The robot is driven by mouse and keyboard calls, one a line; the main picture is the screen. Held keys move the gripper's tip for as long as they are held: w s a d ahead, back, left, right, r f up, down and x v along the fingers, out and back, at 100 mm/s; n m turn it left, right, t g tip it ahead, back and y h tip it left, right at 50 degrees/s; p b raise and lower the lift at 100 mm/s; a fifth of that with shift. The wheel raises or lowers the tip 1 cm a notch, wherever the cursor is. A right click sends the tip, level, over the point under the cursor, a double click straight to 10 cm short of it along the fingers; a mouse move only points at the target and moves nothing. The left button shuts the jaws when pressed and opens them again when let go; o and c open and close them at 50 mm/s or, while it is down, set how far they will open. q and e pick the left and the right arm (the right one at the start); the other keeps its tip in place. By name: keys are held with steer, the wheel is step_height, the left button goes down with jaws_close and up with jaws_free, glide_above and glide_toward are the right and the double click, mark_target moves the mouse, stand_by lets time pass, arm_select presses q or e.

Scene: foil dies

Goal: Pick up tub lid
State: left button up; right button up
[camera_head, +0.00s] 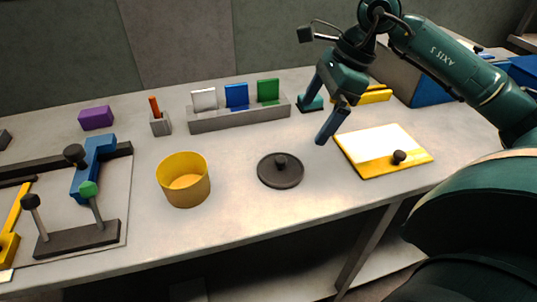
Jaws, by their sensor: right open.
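The tub lid (289,173) is a dark round disc with a small knob on top. It lies flat on the bench in the middle of the view. The yellow tub (183,181) stands open to its left, apart from it. My right gripper (321,120) is above the bench, up and to the right of the lid. Its two dark fingers are spread and nothing is between them. My left gripper is not in the view.
A grey rack (238,118) with white, blue and green plates stands behind the lid. A yellow board with a white top (378,146) and dark knob lies to the right. A purple block (96,118) and a fixture with levers (78,240) are left. The bench around the lid is clear.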

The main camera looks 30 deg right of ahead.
glide_toward(284, 168)
steer(key=shift+a+f, duration=0.25)
steer(key=shift+f, duration=0.4)
steer(key=x, duration=0.6)
steer(key=shift+w, duration=0.1)
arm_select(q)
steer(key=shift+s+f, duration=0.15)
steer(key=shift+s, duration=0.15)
arm_select(e)
steer(key=shift+c, duration=0.3)
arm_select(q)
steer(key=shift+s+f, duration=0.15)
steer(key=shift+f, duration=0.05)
arm_select(e)
steer(key=c, duration=0.5)
steer(key=shift+r, duration=0.1)
steer(key=shift+c, duration=0.2)
